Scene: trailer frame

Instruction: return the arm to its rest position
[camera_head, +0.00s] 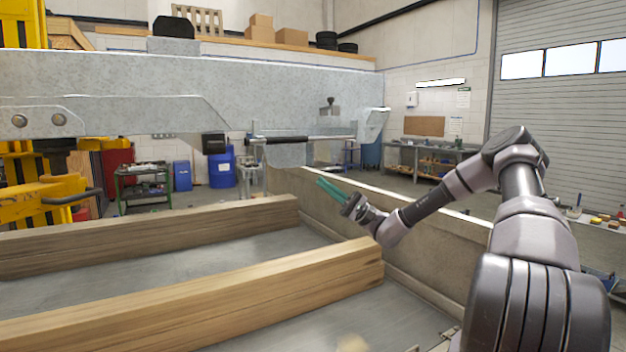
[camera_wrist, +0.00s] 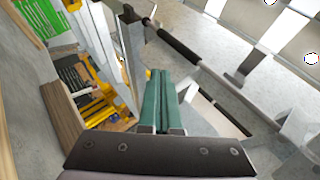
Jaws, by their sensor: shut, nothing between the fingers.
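My arm reaches in from the right in the head view, bent at the elbow, with its forearm sloping down to the left. My gripper (camera_head: 330,188) has green fingers and points left, in front of the concrete-coloured side wall. In the wrist view my gripper (camera_wrist: 164,92) shows its two green fingers lying side by side, closed, with nothing between them. The fingertips appear apart from the grey trailer frame (camera_head: 200,85) above and behind them.
Two timber beams (camera_head: 230,300) lie below and left of my gripper on a grey surface. The side wall (camera_head: 430,230) runs close behind my forearm. A dark rod (camera_wrist: 185,42) crosses the wrist view beyond the fingers. Yellow lift equipment (camera_head: 45,200) stands at far left.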

